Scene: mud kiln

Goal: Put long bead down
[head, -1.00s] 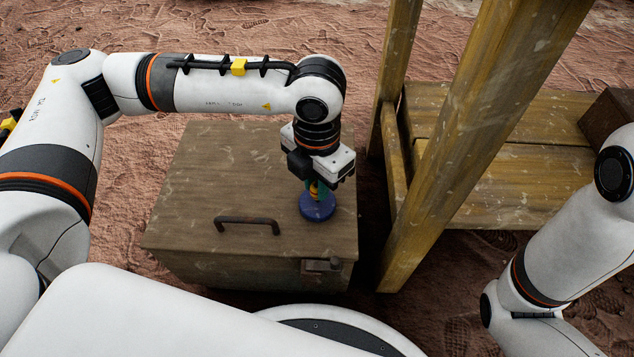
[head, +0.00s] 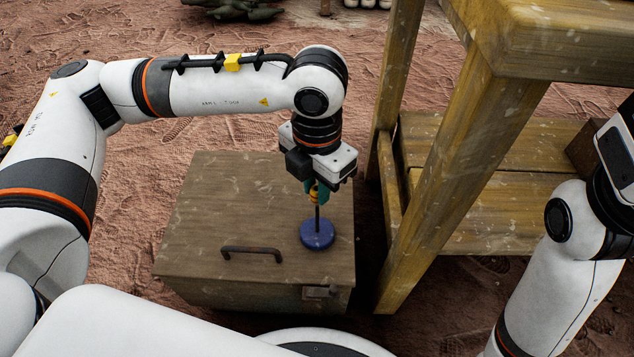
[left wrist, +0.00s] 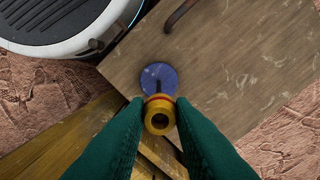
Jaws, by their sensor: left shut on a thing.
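My left gripper (head: 318,192) is shut on the long bead (head: 314,196), a short yellow-orange tube. In the left wrist view the bead (left wrist: 158,115) sits between the two green fingertips, its open hole facing the camera. Below it is a round blue base (head: 317,234) with a thin dark upright rod (head: 317,216), standing on a wooden chest. A stretch of bare rod shows between bead and base. The bead lines up with the rod; I cannot tell whether the rod's top is inside it. My right gripper's fingers are out of view.
The wooden chest (head: 210,215) has a dark metal handle (head: 251,251) left of the base and a latch at its front. A yellowish timber bench (head: 440,190) with thick posts stands close on the right. Reddish sandy ground lies around.

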